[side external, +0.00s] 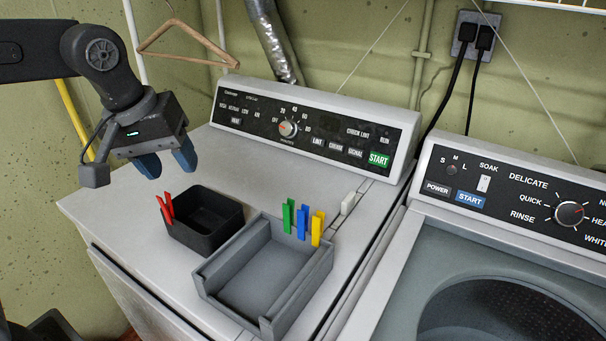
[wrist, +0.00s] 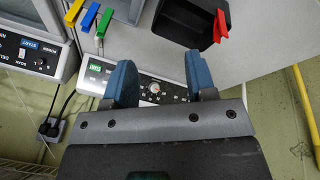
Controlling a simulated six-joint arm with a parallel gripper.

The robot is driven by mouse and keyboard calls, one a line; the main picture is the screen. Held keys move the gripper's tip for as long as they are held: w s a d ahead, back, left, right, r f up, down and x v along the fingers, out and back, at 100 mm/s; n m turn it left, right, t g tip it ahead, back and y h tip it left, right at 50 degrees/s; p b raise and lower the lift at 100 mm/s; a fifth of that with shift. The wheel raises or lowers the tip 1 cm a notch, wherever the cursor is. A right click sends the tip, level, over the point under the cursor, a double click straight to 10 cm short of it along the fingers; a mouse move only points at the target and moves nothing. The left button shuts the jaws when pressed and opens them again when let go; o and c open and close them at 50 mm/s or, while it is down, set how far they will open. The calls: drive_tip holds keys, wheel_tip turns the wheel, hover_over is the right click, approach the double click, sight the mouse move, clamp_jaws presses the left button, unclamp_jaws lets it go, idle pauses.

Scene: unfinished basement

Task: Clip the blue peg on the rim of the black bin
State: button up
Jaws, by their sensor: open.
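The blue peg (side external: 302,222) stands clipped on the back wall of the grey tray, between a green peg (side external: 287,216) and a yellow peg (side external: 317,229). It also shows at the upper left of the wrist view (wrist: 89,17). The black bin (side external: 206,242) sits on the white machine top, left of the tray; a red peg (side external: 166,208) is clipped on its left rim. My gripper (side external: 168,162) is open and empty, in the air above and behind the bin. In the wrist view its blue fingers (wrist: 160,72) are spread with nothing between them.
The grey tray (side external: 212,283) looks empty inside and stands right of the bin. A control panel (side external: 315,130) rises behind the machine top. A small white block (side external: 348,203) lies right of the pegs. A second machine (side external: 500,250) stands at right; a wooden hanger (side external: 185,42) hangs behind.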

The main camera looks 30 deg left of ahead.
drive_tip(key=w+d+n+g, duration=0.2)
drive_tip(key=w+d+n, duration=0.35)
drive_tip(key=w, duration=0.35)
drive_tip(key=n+g, duration=0.2)
drive_tip(key=n, duration=0.4)
hover_over(303, 212)
wheel_tip(303, 212, down, 6)
drive_tip(key=shift+t+y, duration=0.3)
drive_tip(key=shift+w+a+f, duration=0.1)
drive_tip(key=shift+w+f, duration=0.05)
drive_tip(key=shift+f, duration=1.25)
drive_tip(key=shift+w+a+f, duration=0.1)
drive_tip(key=shift+w+f, duration=0.05)
drive_tip(key=shift+f, duration=1.3)
drive_tip(key=shift+w+a+f, duration=0.1)
drive_tip(key=shift+w+f, duration=0.05)
drive_tip(key=shift+f, duration=1.25)
clamp_jaws()
drive_tip(key=shift+s+r, duration=0.1)
drive_tip(key=shift+r, duration=0.1)
drive_tip(key=shift+r, duration=2.45)
